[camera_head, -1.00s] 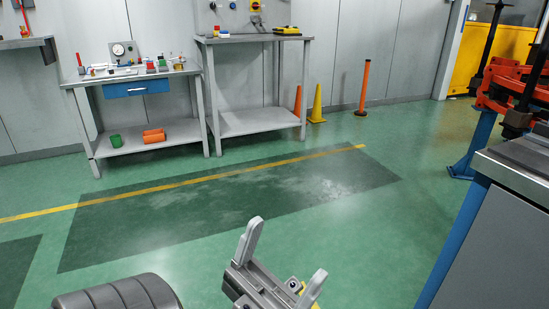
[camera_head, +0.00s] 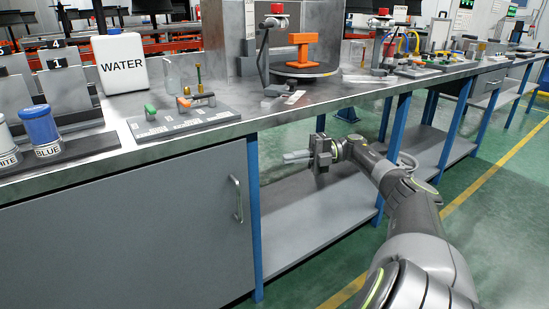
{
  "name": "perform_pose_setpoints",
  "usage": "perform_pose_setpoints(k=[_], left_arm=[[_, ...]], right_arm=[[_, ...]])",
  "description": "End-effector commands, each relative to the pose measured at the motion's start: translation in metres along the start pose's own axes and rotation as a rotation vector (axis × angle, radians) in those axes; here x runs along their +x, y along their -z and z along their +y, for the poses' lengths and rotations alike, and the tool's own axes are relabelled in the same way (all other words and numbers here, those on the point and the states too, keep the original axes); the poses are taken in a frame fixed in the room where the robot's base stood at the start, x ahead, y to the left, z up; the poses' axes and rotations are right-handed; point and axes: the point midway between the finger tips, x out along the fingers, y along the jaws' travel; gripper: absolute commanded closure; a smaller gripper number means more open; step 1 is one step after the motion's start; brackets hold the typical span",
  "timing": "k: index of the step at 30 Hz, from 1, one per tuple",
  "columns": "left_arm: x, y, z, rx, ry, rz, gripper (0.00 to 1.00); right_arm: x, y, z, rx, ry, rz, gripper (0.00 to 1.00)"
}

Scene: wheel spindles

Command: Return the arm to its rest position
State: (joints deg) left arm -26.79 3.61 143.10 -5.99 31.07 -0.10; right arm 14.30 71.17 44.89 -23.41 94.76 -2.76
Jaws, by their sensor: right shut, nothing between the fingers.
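My right arm (camera_head: 405,205) reaches in from the lower right of the head view, in front of the long metal workbench (camera_head: 340,92). My right gripper (camera_head: 297,157) points left at the arm's end, below the level of the bench top and over the lower shelf as seen from here. Its fingers are together and nothing shows between them. My left gripper is not in this view.
The bench top bears a white WATER container (camera_head: 121,63), a blue-capped jar (camera_head: 40,130), a small grey rack (camera_head: 180,122) and an orange part (camera_head: 302,46) on a round plate. A grey cabinet (camera_head: 130,235) fills the lower left. Green floor (camera_head: 490,235) is clear at right.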

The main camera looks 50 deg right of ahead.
Motion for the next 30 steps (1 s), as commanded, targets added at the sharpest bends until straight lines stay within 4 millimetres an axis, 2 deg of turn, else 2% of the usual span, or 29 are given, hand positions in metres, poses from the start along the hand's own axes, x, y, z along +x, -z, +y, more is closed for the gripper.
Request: perform_pose_setpoints(k=[4, 12, 14, 17, 20, 23, 27, 30], left_arm=[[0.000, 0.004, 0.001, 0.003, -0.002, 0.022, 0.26], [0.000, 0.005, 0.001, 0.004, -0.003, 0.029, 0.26], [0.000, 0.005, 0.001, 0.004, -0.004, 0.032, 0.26], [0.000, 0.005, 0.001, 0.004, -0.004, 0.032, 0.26], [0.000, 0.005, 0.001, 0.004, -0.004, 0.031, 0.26], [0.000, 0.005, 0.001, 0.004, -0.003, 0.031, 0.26], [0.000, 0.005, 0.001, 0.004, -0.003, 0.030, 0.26], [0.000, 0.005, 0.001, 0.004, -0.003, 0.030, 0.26]], right_arm=[[-0.008, -0.001, 0.000, 0.000, 0.000, 0.000, 1.00], [-0.010, 0.000, 0.000, 0.001, 0.000, 0.001, 1.00], [-0.009, 0.000, -0.001, 0.002, -0.002, 0.002, 1.00], [0.003, 0.004, -0.012, 0.015, -0.018, 0.017, 1.00], [0.033, 0.015, -0.035, 0.048, -0.061, 0.046, 1.00], [0.074, 0.038, -0.063, 0.097, -0.132, 0.083, 1.00], [0.131, 0.081, -0.090, 0.176, -0.257, 0.117, 1.00], [0.166, 0.116, -0.098, 0.235, -0.354, 0.130, 1.00]])
